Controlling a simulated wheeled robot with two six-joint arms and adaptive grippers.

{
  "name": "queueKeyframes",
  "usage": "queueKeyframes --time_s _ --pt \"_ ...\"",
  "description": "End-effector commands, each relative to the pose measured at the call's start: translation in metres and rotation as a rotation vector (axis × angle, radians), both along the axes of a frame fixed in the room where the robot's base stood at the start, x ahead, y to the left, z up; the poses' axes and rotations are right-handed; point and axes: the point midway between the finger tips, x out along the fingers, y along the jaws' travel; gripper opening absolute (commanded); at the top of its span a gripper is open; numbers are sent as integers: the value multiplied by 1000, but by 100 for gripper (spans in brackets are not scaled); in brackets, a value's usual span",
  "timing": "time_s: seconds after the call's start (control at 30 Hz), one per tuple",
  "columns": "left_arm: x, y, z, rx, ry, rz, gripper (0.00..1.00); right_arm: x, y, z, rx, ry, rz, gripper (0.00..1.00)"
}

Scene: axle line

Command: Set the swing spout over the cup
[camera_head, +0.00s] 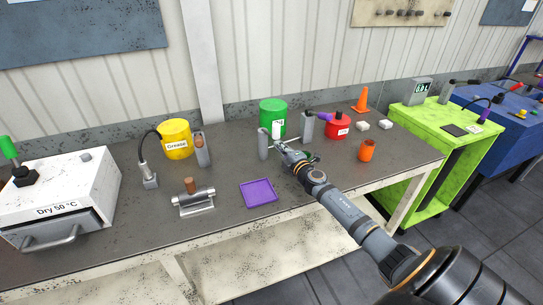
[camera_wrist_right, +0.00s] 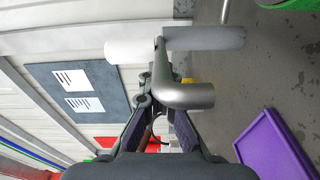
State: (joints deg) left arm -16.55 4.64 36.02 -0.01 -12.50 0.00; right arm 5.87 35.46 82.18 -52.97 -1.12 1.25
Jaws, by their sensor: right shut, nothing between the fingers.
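The swing spout is a bent metal pipe (camera_wrist_right: 188,95) in the right wrist view. It comes off a post with a white upper part (camera_wrist_right: 130,50) and a grey lower part (camera_wrist_right: 205,38). In the head view the white part (camera_head: 276,130) stands in front of a green can. My right gripper (camera_head: 285,151) is at the spout, fingers shut and empty. In the wrist view the pipe crosses just ahead of the fingertips (camera_wrist_right: 158,95); contact is unclear. An orange cup (camera_head: 366,151) stands on the bench, right of the gripper and apart from the spout. My left gripper is out of view.
Grey posts (camera_head: 263,146) stand by the green can (camera_head: 266,107). A red can (camera_head: 338,130) is behind the orange cup. A purple tray (camera_head: 248,203) and a metal fixture (camera_head: 195,203) lie left of my arm. The bench front between tray and cup is mostly clear.

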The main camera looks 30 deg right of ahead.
Motion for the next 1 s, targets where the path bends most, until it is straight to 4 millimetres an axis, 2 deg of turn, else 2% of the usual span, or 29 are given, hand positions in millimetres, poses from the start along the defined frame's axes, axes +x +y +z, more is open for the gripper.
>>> queueKeyframes --time_s 0.03,0.1,0.27,0.5,1.0 --pt "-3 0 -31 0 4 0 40 -1 -11 -16 -12 2 69 0" --pt "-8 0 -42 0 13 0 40 -2 -17 -11 -8 3 147 0" --pt "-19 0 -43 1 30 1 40 -2 -30 -2 0 4 177 0" --pt "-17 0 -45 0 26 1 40 1 -45 0 0 3 175 0" --pt "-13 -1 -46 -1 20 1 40 2 -54 0 -1 4 169 0"
